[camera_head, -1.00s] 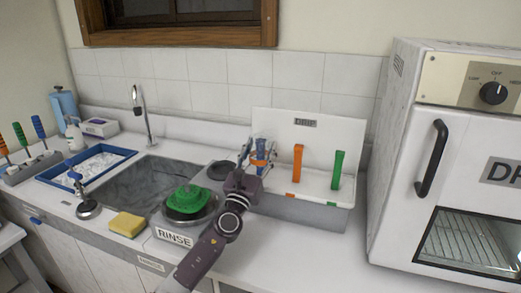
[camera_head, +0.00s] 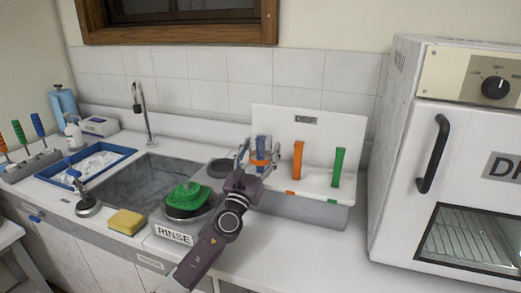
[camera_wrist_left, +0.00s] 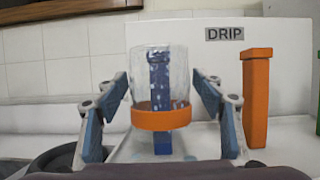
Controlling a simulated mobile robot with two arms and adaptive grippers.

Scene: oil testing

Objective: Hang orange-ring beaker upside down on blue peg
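The clear glass beaker (camera_head: 265,143) has an orange ring (camera_head: 261,157) around its lower end. My right gripper is not in view.
An orange peg (camera_head: 298,160) and a green peg (camera_head: 338,167) stand to the right on the white DRIP rack (camera_head: 325,140). A white oven (camera_head: 395,150) stands at right.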

